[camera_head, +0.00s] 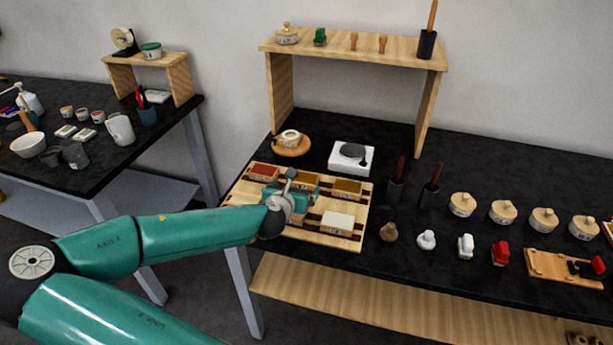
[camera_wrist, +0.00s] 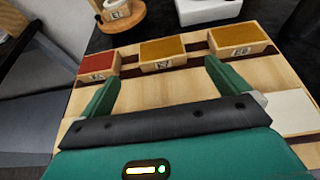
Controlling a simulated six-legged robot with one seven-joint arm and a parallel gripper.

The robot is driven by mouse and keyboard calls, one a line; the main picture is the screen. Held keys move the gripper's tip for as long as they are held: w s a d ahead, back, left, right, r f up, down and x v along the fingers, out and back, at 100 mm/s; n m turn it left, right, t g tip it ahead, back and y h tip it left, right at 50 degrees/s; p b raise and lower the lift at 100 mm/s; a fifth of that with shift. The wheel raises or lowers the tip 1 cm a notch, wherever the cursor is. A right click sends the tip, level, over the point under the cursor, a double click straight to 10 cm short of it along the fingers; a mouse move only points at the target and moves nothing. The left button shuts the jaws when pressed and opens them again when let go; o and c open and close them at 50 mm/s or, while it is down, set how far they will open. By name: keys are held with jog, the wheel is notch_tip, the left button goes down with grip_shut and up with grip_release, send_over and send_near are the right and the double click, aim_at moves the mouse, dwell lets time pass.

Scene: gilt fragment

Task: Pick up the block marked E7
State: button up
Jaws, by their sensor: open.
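A wooden board (camera_head: 314,240) holds several blocks with coloured tops. In the wrist view, a block with an ochre top (camera_wrist: 163,48) sits at the middle of the far row; its small label looks like E7 but is blurred. A red-topped block (camera_wrist: 97,64) is to its left and a yellow-topped block (camera_wrist: 238,38), with a label like E8, is to its right. My gripper (camera_wrist: 162,72) is open and empty, its two green fingers apart over the board, on the near side of the ochre block. In the head view, my gripper (camera_head: 288,198) partly hides the board's middle.
A cream-topped block (camera_head: 338,222) lies at the board's near right. Dark holders (camera_head: 396,190), several stamps and lidded pots crowd the right. A wooden shelf (camera_head: 350,54) stands above.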

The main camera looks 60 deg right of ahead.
aim_at(305, 176)
jog(key=shift+s+r, duration=0.15)
jog(key=shift+r, duration=0.05)
jog(key=x, duration=1.3)
jog(key=shift+d+f, duration=0.15)
jog(key=shift+f, duration=0.05)
jog(key=c, duration=1)
